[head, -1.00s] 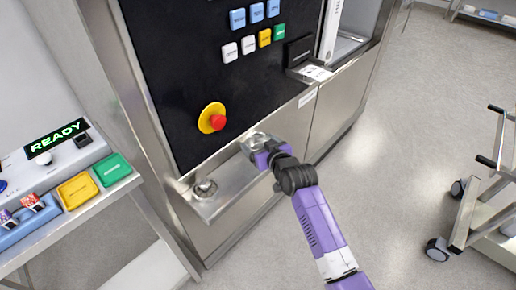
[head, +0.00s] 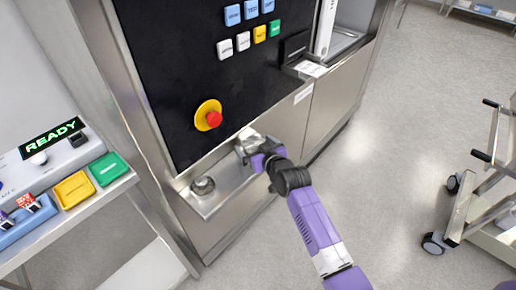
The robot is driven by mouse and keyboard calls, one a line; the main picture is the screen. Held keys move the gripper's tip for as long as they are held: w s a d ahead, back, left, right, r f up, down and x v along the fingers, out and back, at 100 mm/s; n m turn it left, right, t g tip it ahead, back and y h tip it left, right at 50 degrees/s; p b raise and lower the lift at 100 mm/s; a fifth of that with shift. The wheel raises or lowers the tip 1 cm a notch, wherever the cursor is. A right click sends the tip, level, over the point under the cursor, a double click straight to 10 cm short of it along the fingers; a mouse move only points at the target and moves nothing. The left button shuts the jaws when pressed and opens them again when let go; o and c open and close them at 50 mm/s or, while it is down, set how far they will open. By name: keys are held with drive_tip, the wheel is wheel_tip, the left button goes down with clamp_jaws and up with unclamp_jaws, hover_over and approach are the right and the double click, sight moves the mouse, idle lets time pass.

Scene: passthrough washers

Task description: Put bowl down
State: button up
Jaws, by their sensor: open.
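A small metal bowl (head: 203,186) sits on the left part of the steel shelf (head: 207,207) at the front of the washer. My gripper (head: 246,146) is over the right part of this shelf, close to the washer's panel. A silvery metal shape shows at my gripper's end. I cannot tell whether it is a second bowl or part of the gripper. The fingers are too small and partly hidden to make out clearly.
The black washer panel (head: 185,85) with a red emergency button (head: 214,119) rises behind the shelf. A bench with a READY display (head: 53,138) and coloured buttons stands at the left. A wheeled cart (head: 470,205) stands at the right. Open floor lies between.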

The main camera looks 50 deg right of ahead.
drive_tip(key=s+a+r+n+y, duration=0.1)
drive_tip(key=s+a, duration=0.7)
drive_tip(key=s, duration=0.4)
drive_tip(key=s+a+r+n+y, duration=0.1)
drive_tip(key=s+a+r, duration=0.1)
drive_tip(key=s+a, duration=0.8)
drive_tip(key=s+a+r+n+t+y, duration=0.1)
drive_tip(key=s+a+r, duration=0.2)
drive_tip(key=s, duration=0.6)
drive_tip(key=s+a+r+n+y, duration=0.1)
drive_tip(key=s+a+r, duration=0.3)
drive_tip(key=s, duration=0.5)
wheel_tip(320, 180, up, 2)
drive_tip(key=shift+r+t+y, duration=0.25)
drive_tip(key=shift+t+y, duration=0.15)
drive_tip(key=shift+y, duration=0.1)
